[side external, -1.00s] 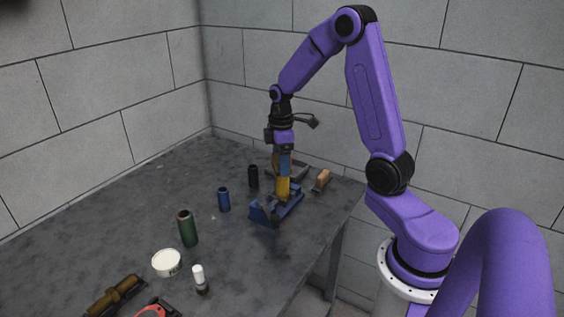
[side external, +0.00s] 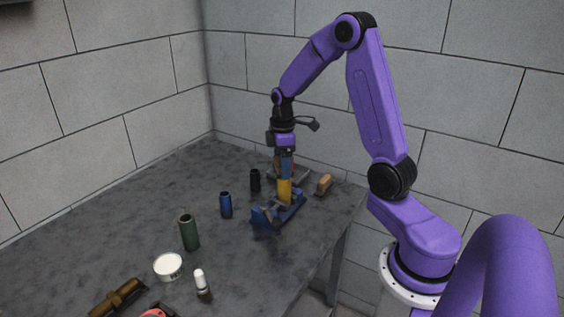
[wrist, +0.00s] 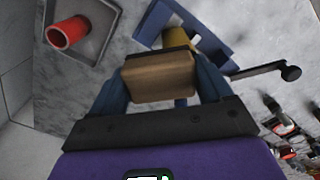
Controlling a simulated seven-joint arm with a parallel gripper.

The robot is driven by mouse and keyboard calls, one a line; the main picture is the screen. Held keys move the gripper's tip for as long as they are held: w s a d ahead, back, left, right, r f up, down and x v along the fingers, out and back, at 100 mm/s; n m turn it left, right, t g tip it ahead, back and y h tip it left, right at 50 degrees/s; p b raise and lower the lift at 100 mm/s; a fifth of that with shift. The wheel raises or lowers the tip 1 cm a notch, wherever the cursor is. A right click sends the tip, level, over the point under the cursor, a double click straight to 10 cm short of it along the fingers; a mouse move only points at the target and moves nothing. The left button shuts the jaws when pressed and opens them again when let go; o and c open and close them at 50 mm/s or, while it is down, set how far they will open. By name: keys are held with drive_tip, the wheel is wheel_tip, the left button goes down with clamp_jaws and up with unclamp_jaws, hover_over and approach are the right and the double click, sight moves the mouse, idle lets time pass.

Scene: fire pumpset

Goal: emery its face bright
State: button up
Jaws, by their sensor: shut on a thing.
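My gripper (side external: 286,166) is shut on a tan block (wrist: 158,78), with one blue finger on each side of it in the wrist view. The block has a darker edge along its far side. Just under it is a yellow cylinder (side external: 285,190), upright in a blue vise (side external: 266,217) on the table; the cylinder also shows in the wrist view (wrist: 175,38), partly behind the block. The block is at or very near the cylinder's top; I cannot tell whether they touch. The cylinder's top face is mostly hidden.
A grey tray (wrist: 97,13) holding a red cylinder (wrist: 69,33) lies beside the vise. The vise's dark handle (wrist: 290,73) sticks out.

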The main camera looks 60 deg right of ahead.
drive_tip(key=shift+s+a, duration=1.85)
drive_tip(key=shift+a, duration=0.05)
drive_tip(key=shift+w+d, duration=0.1)
drive_tip(key=shift+w+d, duration=1.9)
drive_tip(key=shift+s+a, duration=1.95)
drive_tip(key=shift+a, duration=0.05)
idle(2.1)
